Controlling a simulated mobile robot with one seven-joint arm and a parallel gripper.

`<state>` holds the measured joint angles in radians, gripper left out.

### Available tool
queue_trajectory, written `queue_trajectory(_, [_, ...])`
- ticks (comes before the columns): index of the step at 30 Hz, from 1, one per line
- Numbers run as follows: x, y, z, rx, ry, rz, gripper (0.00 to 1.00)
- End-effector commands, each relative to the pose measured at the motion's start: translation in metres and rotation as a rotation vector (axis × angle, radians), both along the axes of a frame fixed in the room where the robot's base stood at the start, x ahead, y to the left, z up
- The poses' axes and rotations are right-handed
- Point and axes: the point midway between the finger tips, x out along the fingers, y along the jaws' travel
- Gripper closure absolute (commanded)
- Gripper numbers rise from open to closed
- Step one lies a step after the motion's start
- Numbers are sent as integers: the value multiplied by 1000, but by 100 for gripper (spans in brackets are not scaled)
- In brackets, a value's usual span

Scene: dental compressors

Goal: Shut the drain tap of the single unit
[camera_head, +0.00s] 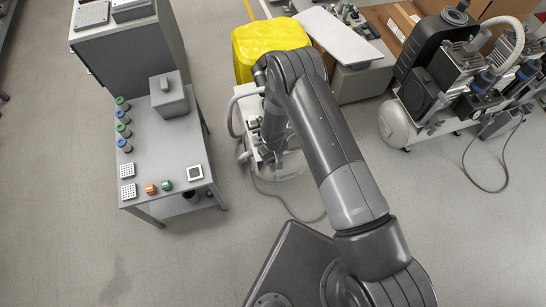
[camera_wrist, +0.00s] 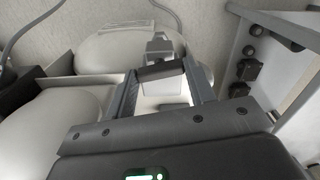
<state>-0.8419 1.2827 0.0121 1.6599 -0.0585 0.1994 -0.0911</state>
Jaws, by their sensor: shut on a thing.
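The single unit (camera_head: 247,112), a pale compressor with a hose, stands on the floor at the centre of the head view, largely hidden by my arm. Its rounded white tank surfaces (camera_wrist: 122,52) fill the left and middle of the wrist view. My gripper (camera_wrist: 162,76) has its two fingers on either side of a dark bar-shaped handle (camera_wrist: 161,71), which looks like the drain tap's. A small grey block (camera_wrist: 158,48) is just beyond it. The gripper is shut on this handle. The tap's exact angle is hard to tell. In the head view the fingertips are hidden.
A grey bench (camera_head: 150,142) with bottles and small blocks stands at left. A yellow-covered thing (camera_head: 268,42) is behind the unit. A larger compressor (camera_head: 398,124) stands at right. A pale panel with dark knobs (camera_wrist: 246,70) is close right of my gripper. Floor between is clear.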

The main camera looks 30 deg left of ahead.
Motion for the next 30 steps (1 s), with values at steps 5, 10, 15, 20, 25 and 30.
queue_trajectory(5, [0, 0, 0, -1, -1, -110, 74])
queue_trajectory(10, [0, 0, 0, 0, 0, -177, 74])
queue_trajectory(15, [0, 0, 0, 0, 0, -212, 74])
queue_trajectory(20, [0, 0, 0, 0, 0, -223, 74])
queue_trajectory(25, [0, 0, 0, 0, 0, -224, 74])
queue_trajectory(30, [0, 0, 0, 0, 0, -224, 49])
